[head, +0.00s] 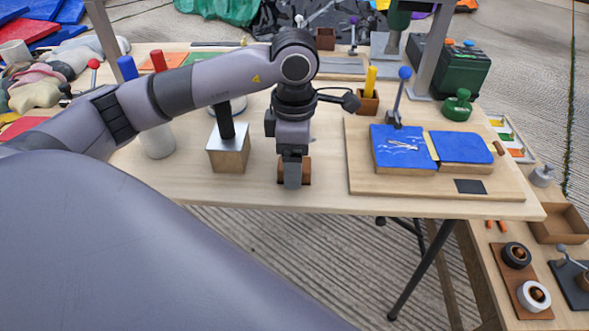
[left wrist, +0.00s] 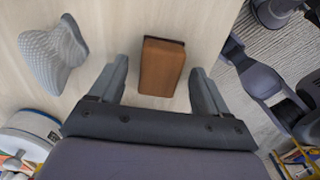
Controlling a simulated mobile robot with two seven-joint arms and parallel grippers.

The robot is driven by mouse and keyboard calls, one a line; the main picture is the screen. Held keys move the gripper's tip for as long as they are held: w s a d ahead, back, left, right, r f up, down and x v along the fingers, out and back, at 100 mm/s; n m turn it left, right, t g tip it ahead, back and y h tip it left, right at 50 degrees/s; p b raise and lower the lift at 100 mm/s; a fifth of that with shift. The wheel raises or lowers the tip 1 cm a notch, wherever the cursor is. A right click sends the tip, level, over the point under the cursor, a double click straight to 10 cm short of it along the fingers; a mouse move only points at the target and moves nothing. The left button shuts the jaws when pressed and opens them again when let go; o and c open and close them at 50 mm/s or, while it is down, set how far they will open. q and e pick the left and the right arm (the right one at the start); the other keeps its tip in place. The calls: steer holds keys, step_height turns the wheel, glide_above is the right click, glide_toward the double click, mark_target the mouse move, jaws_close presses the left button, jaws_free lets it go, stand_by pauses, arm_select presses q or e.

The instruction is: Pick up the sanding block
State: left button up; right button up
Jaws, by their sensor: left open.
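The sanding block, a brown block (left wrist: 162,68), lies on the light wooden table (left wrist: 120,18) in the left wrist view. It shows in the head view as a brown block (head: 307,170) partly hidden behind my left gripper (head: 292,178). My left gripper (left wrist: 160,84) is open, with one finger on each side of the block. Gaps show between the fingers and the block's sides. My right gripper is in neither view.
A metal block with a black handle (head: 228,158) stands left of the gripper. A wooden board (head: 360,183) with blue pads (head: 400,150) lies to the right. A yellow-handled tool (head: 371,80) stands behind. The table's front edge is close to the block.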

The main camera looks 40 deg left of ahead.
arm_select(q)
steer(key=shift+f, duration=0.6)
steer(key=c, duration=1.1)
steer(key=shift+r, duration=0.1)
step_height(320, 180, up, 20)
steer(key=p, duration=0.5)
steer(key=shift+o, duration=0.9)
steer(key=shift+w, duration=0.1)
